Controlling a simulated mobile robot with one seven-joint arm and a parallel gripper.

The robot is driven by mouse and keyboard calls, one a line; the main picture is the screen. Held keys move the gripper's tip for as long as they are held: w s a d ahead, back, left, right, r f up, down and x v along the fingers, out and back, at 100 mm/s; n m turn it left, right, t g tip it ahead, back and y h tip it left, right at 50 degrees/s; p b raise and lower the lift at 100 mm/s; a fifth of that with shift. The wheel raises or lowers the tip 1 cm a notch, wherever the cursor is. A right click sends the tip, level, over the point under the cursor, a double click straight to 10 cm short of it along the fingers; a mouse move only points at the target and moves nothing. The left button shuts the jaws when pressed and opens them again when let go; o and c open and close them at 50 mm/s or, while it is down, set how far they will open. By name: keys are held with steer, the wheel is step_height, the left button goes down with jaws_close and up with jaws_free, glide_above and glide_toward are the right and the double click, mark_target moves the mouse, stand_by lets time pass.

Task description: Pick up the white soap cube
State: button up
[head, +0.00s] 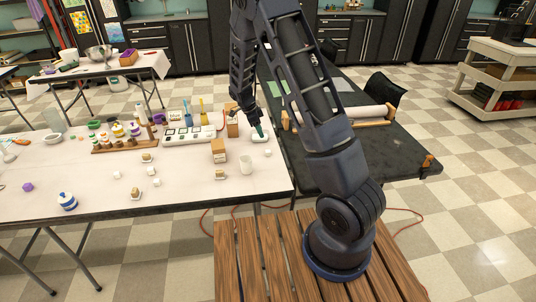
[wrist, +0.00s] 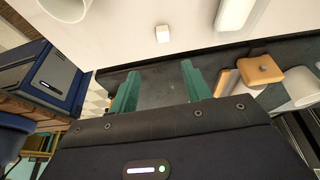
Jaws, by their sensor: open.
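A small white soap cube (head: 267,153) lies on the white table near its right edge, right of a white cup. What looks like the same cube (wrist: 162,33) shows at the top middle of the wrist view, beyond my fingertips and apart from them. My gripper (head: 258,131) points down over the table's right side, by a white dish (head: 262,138). In the wrist view my gripper (wrist: 158,78) has its green fingers spread wide, with nothing between them. Other small white cubes (head: 117,175) lie farther left on the table, so I cannot tell for certain which is meant.
The white cup (head: 246,165) and a cardboard box (head: 219,150) stand close to the cube. A white tray (head: 190,135), bottles and paints fill the back. A dark table (head: 400,150) with a paper roll (head: 340,117) adjoins on the right. The front of the white table (head: 200,195) is mostly clear.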

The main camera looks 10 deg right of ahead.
mark_target(268, 151)
steer(key=shift+m+h, duration=0.3)
steer(key=shift+m, duration=0.2)
steer(key=shift+w+a+f+x, duration=0.15)
steer(key=shift+a+x, duration=0.1)
steer(key=shift+x, duration=1.95)
steer(key=shift+w+a+f+x, duration=0.15)
steer(key=shift+a+x, duration=0.15)
steer(key=shift+x, duration=1.9)
steer(key=shift+w+a+f+x, duration=0.1)
steer(key=shift+a+x, duration=0.15)
steer(key=shift+x, duration=2)
steer(key=shift+r, duration=0.1)
jaws_close()
steer(key=shift+r, duration=0.1)
